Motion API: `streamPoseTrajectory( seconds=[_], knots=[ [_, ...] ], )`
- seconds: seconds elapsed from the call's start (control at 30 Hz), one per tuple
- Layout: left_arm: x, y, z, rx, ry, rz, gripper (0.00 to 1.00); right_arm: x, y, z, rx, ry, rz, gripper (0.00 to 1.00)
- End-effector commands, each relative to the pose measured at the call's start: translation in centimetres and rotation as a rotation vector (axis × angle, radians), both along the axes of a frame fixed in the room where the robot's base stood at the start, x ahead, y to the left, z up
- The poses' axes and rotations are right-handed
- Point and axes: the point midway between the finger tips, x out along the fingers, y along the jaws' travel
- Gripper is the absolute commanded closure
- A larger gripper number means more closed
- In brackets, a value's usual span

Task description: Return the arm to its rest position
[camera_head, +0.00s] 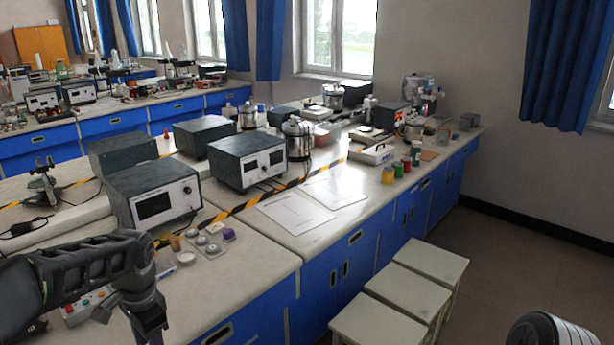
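My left arm reaches in from the left edge of the head view, dark grey, over the front left part of the near bench (250,268). My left gripper (149,322) hangs downward in front of the bench near the bottom edge. Its fingers are small and dark, so their opening cannot be made out, and I see nothing clearly held. A rounded, ribbed grey part at the bottom right corner looks like part of my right arm. My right gripper is out of view.
Small weights and a purple-topped item (229,234) lie on the bench beside my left arm. A control box (88,306) is partly hidden behind it. Instrument boxes (155,201) stand farther back. White stools (381,322) stand before the bench; floor at right is clear.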

Motion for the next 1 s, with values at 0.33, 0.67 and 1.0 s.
streamPoseTrajectory(
  seconds=[0.33, 0.67, 1.0],
  knots=[
    [4.2, -3.3, -2.8, -0.106, -0.205, 0.129, 0.47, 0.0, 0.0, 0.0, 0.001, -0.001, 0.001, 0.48],
    [4.7, -14.2, -14.0, -0.388, -0.335, 0.426, 0.47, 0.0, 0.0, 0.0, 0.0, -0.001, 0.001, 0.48],
    [-12.1, -25.5, -28.4, -0.48, -0.149, 0.811, 0.47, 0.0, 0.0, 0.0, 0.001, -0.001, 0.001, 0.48]
  ],
)
